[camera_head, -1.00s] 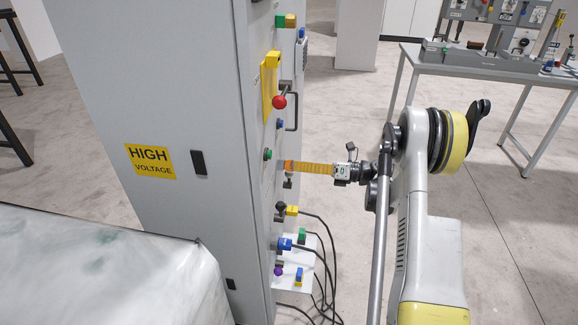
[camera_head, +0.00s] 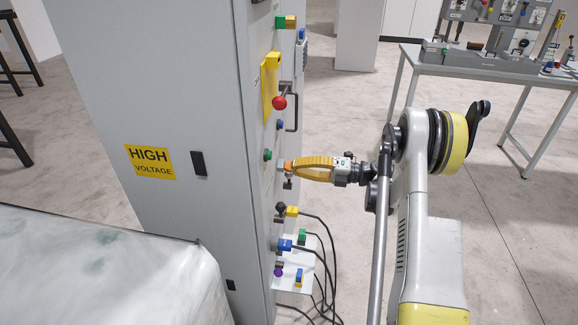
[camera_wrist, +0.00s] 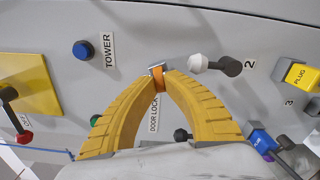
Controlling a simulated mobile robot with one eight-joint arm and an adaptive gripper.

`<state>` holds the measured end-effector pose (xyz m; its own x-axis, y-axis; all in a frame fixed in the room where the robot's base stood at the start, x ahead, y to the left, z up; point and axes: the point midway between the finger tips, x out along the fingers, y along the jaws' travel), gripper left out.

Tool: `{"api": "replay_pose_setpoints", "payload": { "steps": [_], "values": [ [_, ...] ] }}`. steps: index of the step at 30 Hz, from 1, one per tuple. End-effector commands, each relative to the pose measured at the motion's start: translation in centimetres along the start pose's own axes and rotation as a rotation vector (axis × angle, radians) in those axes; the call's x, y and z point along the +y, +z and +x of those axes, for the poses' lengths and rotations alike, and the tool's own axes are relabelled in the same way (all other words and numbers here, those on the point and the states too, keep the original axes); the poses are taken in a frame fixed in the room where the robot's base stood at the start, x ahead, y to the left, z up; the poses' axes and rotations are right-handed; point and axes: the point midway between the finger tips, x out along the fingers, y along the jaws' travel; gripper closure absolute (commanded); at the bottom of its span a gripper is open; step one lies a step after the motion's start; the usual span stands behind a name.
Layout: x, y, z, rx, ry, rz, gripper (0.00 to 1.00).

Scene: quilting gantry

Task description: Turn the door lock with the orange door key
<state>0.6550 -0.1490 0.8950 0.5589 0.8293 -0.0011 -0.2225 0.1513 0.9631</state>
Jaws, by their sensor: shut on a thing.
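The orange door key (camera_wrist: 158,77) is pinched between the yellow ribbed fingertips of my gripper (camera_wrist: 159,84). The key's far end meets a metal lock part (camera_wrist: 156,67) on the grey cabinet panel; how deep it sits is hidden. The "DOOR LOCK" label (camera_wrist: 153,113) shows between my fingers in the wrist view. In the head view my gripper (camera_head: 288,164) reaches from the right to the cabinet's side face.
Around the lock are a blue "TOWER" button (camera_wrist: 82,49), a white-knobbed lever (camera_wrist: 198,63), a yellow plug (camera_wrist: 300,75) and a blue plug (camera_wrist: 262,141). A red-knobbed handle (camera_head: 280,102) stands out above my gripper. Black cables (camera_head: 325,240) hang below.

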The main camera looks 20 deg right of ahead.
Motion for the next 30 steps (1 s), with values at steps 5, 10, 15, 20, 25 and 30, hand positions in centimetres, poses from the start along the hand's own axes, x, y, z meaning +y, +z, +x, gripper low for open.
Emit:
{"api": "replay_pose_setpoints", "payload": {
  "steps": [5,10,15,20,25,30],
  "values": [
    [0.00,-0.01,0.02,0.001,0.000,0.026,1.00],
    [0.01,-0.01,0.02,0.001,0.000,0.054,1.00],
    [0.01,-0.01,0.02,0.001,0.000,0.266,1.00],
    [0.01,-0.01,0.02,0.001,0.000,0.319,0.66],
    [0.00,0.00,0.01,0.001,0.000,0.317,0.66],
    [-0.01,0.03,-0.28,0.000,0.000,0.317,0.66]
  ]
}}
